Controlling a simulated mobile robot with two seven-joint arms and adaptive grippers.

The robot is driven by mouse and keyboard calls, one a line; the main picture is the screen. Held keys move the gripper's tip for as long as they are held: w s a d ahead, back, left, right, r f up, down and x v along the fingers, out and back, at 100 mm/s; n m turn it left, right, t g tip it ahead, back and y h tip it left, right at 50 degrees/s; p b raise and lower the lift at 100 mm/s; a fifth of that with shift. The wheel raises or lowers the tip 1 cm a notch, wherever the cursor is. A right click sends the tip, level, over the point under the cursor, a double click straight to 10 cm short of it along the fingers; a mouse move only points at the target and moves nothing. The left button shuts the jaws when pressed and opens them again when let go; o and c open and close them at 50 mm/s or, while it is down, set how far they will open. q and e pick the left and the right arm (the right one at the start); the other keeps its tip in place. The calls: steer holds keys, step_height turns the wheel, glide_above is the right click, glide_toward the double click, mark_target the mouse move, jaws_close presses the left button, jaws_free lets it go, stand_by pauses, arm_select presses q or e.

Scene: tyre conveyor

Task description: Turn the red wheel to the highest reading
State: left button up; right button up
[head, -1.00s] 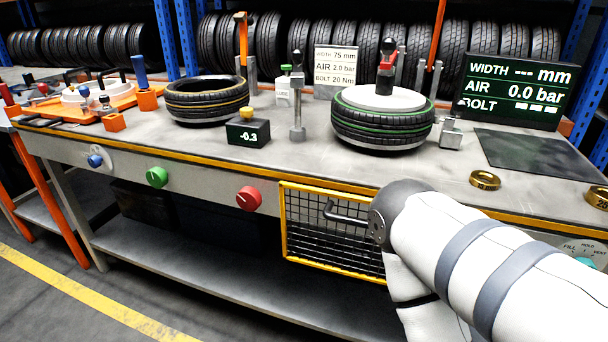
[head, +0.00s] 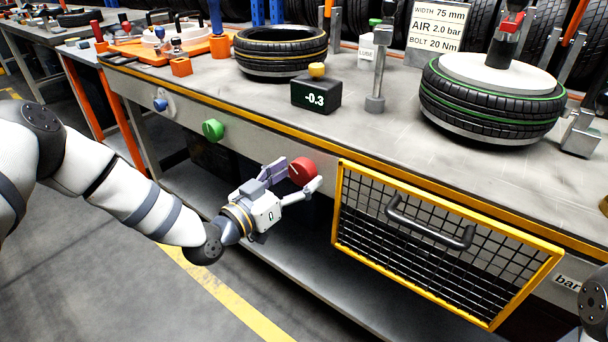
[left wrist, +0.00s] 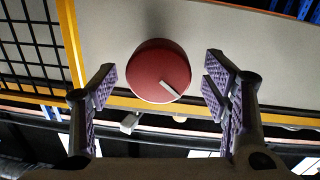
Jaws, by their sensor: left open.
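The red wheel (head: 302,171) is a round knob on the front face of the bench, left of the yellow-framed mesh door. In the left wrist view the red wheel (left wrist: 155,66) has a white pointer mark slanting from near its middle to its lower right edge. My left gripper (head: 296,184) is at the red wheel, its fingers open on either side. In the left wrist view the fingers of my left gripper (left wrist: 160,88) stand apart from the wheel, with gaps both sides. A dark box display (head: 315,97) on the bench reads -0.3. My right gripper is not seen.
A green knob (head: 213,130) and a blue knob (head: 160,104) sit further left on the bench front. The mesh door (head: 440,240) with its protruding handle (head: 430,225) is close on the right.

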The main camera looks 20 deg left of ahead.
arm_select(q)
steer(key=shift+x, duration=0.85)
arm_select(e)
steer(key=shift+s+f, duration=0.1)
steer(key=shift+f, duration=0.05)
arm_select(q)
steer(key=shift+c, duration=0.3)
steer(key=c, duration=1.1)
